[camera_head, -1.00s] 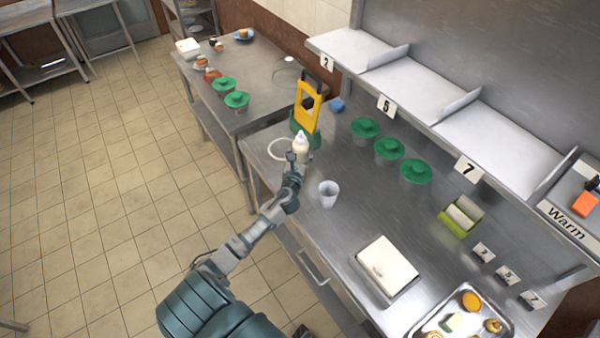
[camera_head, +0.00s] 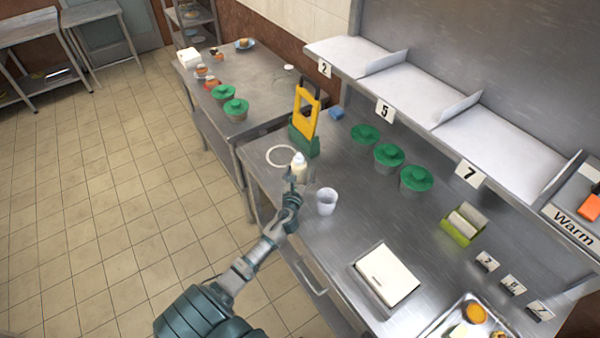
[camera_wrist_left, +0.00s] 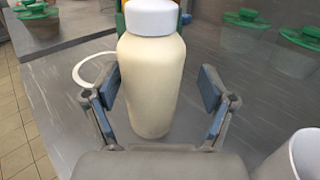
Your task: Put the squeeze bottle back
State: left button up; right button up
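The squeeze bottle (camera_head: 299,167) is cream-coloured with a white cap. It is upright over the front left part of the steel counter and looks set down on it. A white ring mark (camera_head: 270,161) on the counter lies just left of and behind the bottle. In the left wrist view the bottle (camera_wrist_left: 150,85) is between the fingers of my left gripper (camera_wrist_left: 157,92), with a clear gap on its right side. The left gripper (camera_head: 292,183) is open around the bottle. My right gripper is out of view.
A white cup (camera_head: 326,202) stands close to the right of the gripper. A yellow and green holder (camera_head: 304,130) stands behind the bottle. Several green-lidded pots (camera_head: 388,155) line the back. A white-topped box (camera_head: 388,273) lies nearer the front.

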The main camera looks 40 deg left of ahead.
pick_arm(q)
jog(key=shift+s, duration=0.1)
jog(key=shift+s+d, duration=0.1)
jog(key=shift+s, duration=0.25)
jog(key=v, duration=1)
jog(key=shift+p, duration=0.35)
jog(key=shift+s+d, duration=0.2)
jog(key=shift+s, duration=0.1)
jog(key=shift+s+d, duration=0.1)
jog(key=shift+s, duration=0.1)
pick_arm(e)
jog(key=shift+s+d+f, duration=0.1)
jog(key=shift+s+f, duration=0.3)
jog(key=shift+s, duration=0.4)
pick_arm(q)
jog(key=shift+a, duration=0.3)
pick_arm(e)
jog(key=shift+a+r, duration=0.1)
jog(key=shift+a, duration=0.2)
